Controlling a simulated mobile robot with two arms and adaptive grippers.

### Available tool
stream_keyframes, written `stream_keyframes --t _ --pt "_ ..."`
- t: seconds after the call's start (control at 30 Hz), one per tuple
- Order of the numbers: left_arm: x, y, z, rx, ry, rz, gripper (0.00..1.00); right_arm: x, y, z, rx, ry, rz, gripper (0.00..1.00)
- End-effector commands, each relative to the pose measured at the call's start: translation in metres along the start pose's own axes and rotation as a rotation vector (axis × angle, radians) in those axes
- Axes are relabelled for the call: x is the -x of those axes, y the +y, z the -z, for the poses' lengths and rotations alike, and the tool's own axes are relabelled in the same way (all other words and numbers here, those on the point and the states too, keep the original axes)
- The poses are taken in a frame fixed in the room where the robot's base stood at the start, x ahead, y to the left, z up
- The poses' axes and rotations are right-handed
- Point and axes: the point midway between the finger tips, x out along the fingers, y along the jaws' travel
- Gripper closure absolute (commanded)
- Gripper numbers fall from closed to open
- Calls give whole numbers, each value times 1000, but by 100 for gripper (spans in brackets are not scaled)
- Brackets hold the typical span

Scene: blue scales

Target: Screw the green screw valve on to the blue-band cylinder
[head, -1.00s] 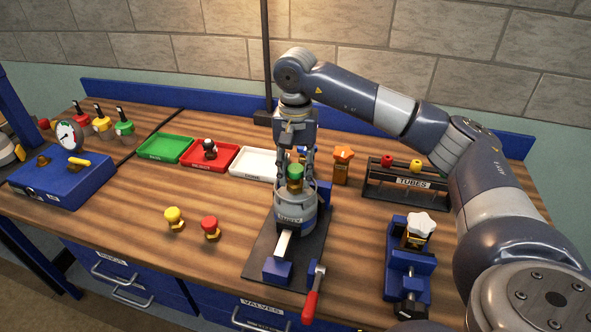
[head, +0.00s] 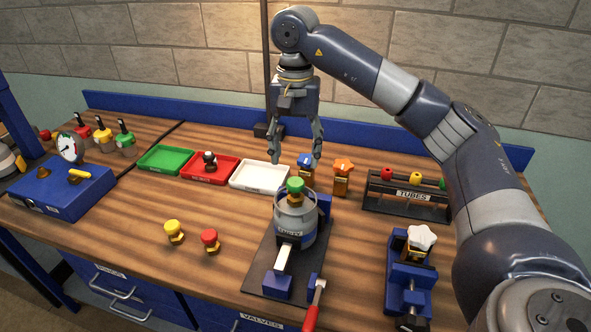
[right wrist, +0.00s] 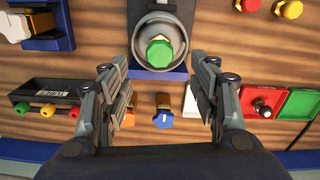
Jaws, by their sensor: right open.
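The green screw valve (head: 295,186) sits upright on top of the grey cylinder (head: 296,213), with brass showing under its green cap. A blue band runs around the cylinder's lower part, which stands in a blue clamp on a dark plate. My right gripper (head: 296,161) hangs above and behind the valve, fingers down, spread and empty. In the right wrist view the green valve (right wrist: 160,52) shows ahead between the open fingers, apart from both. How tightly the valve is seated cannot be told. My left gripper is not in view.
Blue-topped (head: 305,168) and orange-topped (head: 342,172) valves stand behind the cylinder. A tube rack (head: 408,203) and a vise with a white-topped valve (head: 421,239) are at right. Yellow (head: 173,231) and red (head: 210,240) valves stand left. A red-handled crank (head: 311,316) is in front.

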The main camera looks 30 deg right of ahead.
Motion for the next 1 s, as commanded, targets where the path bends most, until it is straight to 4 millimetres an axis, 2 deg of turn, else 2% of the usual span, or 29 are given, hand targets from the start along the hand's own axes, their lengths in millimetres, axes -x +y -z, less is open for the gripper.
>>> stream_keyframes --t 0.1,0.3,1.0 --pt "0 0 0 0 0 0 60 15 0 0 -1 2 0 44" --pt "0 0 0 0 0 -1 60 25 0 0 0 1 -1 44" --pt "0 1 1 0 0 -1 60 26 0 0 -1 0 -1 44"
